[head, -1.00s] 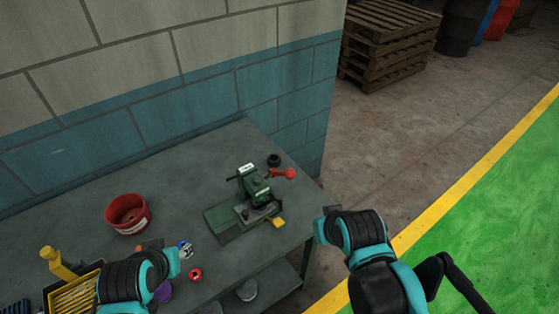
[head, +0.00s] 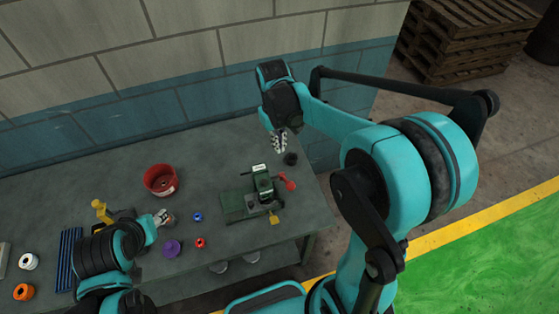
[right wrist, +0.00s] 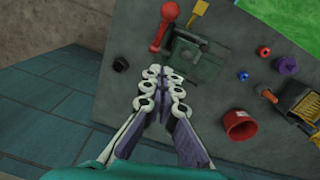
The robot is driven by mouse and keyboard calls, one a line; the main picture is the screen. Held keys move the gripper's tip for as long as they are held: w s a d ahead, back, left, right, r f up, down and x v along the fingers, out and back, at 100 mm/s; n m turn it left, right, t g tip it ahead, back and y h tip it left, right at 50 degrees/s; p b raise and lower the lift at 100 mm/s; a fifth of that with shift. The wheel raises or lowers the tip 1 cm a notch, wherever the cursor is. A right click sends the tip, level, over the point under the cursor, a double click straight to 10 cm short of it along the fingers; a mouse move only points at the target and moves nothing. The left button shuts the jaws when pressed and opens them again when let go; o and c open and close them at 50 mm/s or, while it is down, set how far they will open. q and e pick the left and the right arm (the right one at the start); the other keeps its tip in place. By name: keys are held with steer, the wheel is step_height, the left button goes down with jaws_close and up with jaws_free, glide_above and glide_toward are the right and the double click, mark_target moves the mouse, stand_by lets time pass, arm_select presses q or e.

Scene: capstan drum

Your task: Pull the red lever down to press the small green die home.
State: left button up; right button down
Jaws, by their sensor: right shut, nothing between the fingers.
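The green press (head: 238,206) stands near the right end of the table, with its red lever (head: 288,182) sticking out to the right. In the right wrist view the lever (right wrist: 160,28) lies ahead of the fingers, with the press (right wrist: 195,58) to its right. My right gripper (head: 279,150) hangs above the table behind the press, shut and empty, apart from the lever; its fingertips show in the right wrist view (right wrist: 161,74). My left gripper (head: 164,217) is left of the press, its jaws too small to judge. I cannot make out the small green die.
A red bucket (head: 160,181) stands left of the press. A small black cup (head: 291,158) sits just behind the lever. Blue (head: 197,216), red (head: 200,242) and purple (head: 172,249) pieces lie left of the press. The block wall (head: 190,90) rises behind the table.

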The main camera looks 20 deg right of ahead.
steer(key=shift+w+a, duration=0.15)
steer(key=shift+w, duration=0.05)
glide_above(286, 181)
steer(key=f, duration=1)
steer(key=shift+w+a+f+b, duration=0.15)
steer(key=shift+w+f+b, duration=0.1)
steer(key=shift+w+b, duration=0.1)
steer(key=shift+s, duration=0.5)
steer(key=shift+w+f, duration=0.1)
